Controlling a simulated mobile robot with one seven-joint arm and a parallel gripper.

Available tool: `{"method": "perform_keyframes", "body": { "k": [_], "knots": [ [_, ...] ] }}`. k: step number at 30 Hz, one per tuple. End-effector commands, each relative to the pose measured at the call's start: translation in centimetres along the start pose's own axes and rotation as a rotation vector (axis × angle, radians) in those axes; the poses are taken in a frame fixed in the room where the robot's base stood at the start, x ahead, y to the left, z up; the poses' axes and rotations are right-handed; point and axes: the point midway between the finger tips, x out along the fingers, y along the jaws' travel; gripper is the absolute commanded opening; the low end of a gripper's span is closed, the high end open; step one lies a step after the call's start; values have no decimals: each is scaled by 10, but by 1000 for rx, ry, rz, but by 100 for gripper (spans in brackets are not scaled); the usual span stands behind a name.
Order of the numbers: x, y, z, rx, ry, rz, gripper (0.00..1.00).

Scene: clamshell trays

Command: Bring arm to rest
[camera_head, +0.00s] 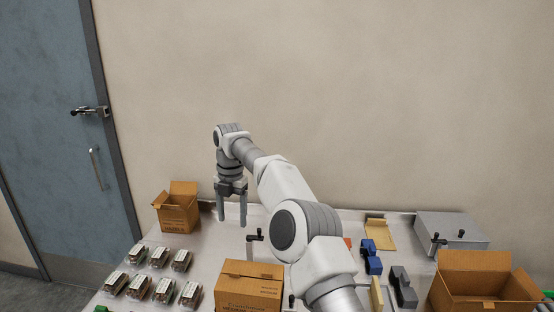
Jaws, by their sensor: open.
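My gripper (232,205) hangs at the end of my arm, pointing down over the back part of the table (215,249). Its two fingers are apart and nothing shows between them. It is to the right of a small open cardboard box (178,213) and does not appear to touch it. My arm reaches from the bottom right of the view up and to the left, bent at the wrist. The arm hides part of the table's middle.
Several clear clamshell trays (159,257) stand in rows at the front left. A closed carton (249,287) is in front of the arm. Blue (371,256) and grey (403,287) parts, a grey metal box (452,230) and an open carton (485,280) are on the right. A wall is behind.

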Motion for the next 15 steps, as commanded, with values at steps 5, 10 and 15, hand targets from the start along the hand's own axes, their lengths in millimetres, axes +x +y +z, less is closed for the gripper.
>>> {"method": "perform_keyframes", "body": {
  "k": [5, 10, 15],
  "knots": [
    [-56, -20, -12, 216, -80, 13, 70],
    [-97, -48, -28, 445, -144, 37, 70],
    [-129, -85, -47, 693, -197, 74, 70]
  ]
}}
